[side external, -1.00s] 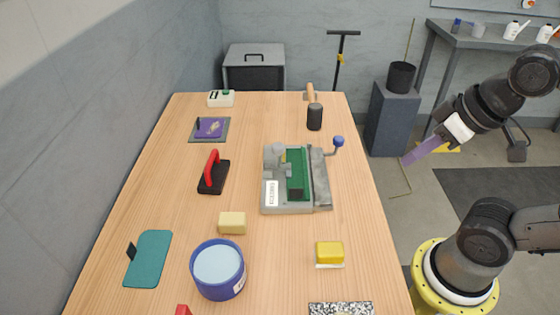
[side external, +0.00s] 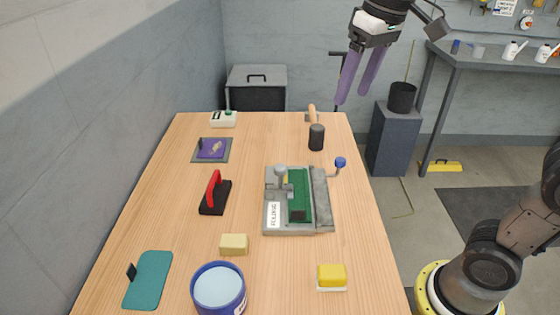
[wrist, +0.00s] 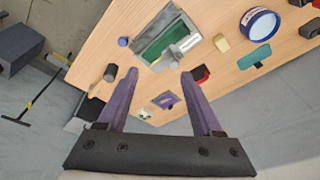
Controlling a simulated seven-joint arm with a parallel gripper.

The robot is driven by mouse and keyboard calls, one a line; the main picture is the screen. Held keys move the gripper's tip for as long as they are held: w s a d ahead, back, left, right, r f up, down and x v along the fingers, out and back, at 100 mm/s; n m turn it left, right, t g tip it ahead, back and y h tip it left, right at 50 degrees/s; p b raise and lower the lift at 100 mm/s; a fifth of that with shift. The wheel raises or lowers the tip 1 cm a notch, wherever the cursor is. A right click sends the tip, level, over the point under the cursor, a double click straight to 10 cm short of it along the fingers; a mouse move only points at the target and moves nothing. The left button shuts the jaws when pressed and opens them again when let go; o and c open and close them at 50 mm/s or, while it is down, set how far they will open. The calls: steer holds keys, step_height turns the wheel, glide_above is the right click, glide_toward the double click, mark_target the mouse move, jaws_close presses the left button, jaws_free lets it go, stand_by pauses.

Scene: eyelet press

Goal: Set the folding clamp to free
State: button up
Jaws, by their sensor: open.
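The folding clamp (side external: 272,229) is a grey block device with a green bed in the middle of the table; its white side label is too small to read surely. A lever with a blue knob (side external: 341,162) sticks out at its far right corner. The clamp also shows in the wrist view (wrist: 149,57), beyond my fingertips, with the blue knob (wrist: 123,41) to its left. My gripper (side external: 353,97) has purple fingers, spread and empty, high above the table's far right side, apart from the clamp. In the wrist view both fingers (wrist: 159,73) show nothing between them.
A beige block (side external: 234,244), a blue tub (side external: 218,290) and a yellow block (side external: 332,275) are nearer. Bare wood lies between them.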

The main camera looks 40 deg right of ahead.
steer(key=w+a+f+g, duration=0.2)
steer(key=w+a, duration=0.1)
steer(key=w, duration=0.6)
glide_toward(280, 166)
steer(key=shift+n+g, duration=0.3)
steer(key=shift+n, duration=0.1)
steer(key=f, duration=0.8)
steer(key=shift+w+a+f, duration=0.1)
steer(key=shift+w+f, duration=0.15)
steer(key=shift+f, duration=0.1)
jaws_close()
